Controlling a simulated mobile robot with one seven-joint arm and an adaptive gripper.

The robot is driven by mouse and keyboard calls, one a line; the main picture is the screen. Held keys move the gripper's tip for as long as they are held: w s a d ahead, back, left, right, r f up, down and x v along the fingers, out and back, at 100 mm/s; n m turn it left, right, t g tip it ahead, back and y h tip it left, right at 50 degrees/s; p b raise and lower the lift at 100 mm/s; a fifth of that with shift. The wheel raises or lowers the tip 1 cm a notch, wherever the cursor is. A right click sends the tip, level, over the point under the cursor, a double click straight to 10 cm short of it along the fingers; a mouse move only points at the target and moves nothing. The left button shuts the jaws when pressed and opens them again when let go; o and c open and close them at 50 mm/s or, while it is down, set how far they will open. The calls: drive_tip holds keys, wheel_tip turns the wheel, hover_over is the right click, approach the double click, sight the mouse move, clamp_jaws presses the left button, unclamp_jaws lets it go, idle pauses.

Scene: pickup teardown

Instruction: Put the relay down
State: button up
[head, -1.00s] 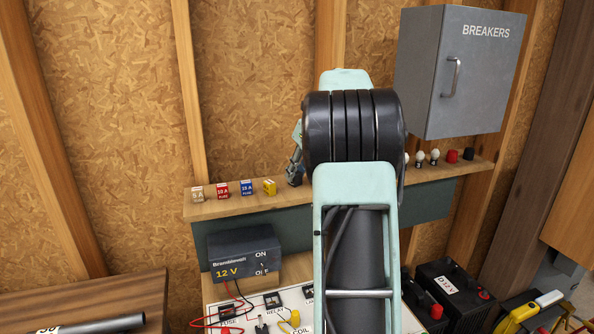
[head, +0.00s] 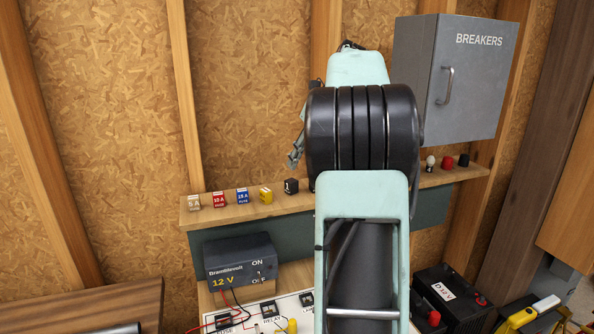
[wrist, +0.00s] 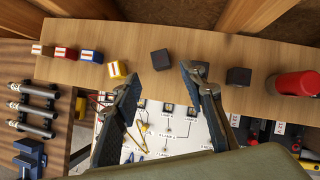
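The relay appears to be the small black block (head: 290,186) with a pale mark on top, standing on the wooden shelf right of the yellow block. In the wrist view a black block (wrist: 160,59) sits on the shelf just beyond and between my fingertips, apart from both. My gripper (wrist: 158,72) is open and empty there. In the head view my gripper (head: 294,162) hangs just above the black block, partly hidden behind my arm. A second black block (wrist: 238,76) sits right of my right finger in the wrist view; my arm hides that spot in the head view.
The shelf (head: 225,216) also holds a tan, a red, a blue fuse block and a yellow block (head: 265,194). A red cylinder (wrist: 295,83) stands at right. Below are a 12 V supply (head: 240,262) and a wired board (head: 262,314). A breaker cabinet (head: 450,75) hangs at right.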

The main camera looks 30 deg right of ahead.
drive_tip(key=shift+v, duration=1.75)
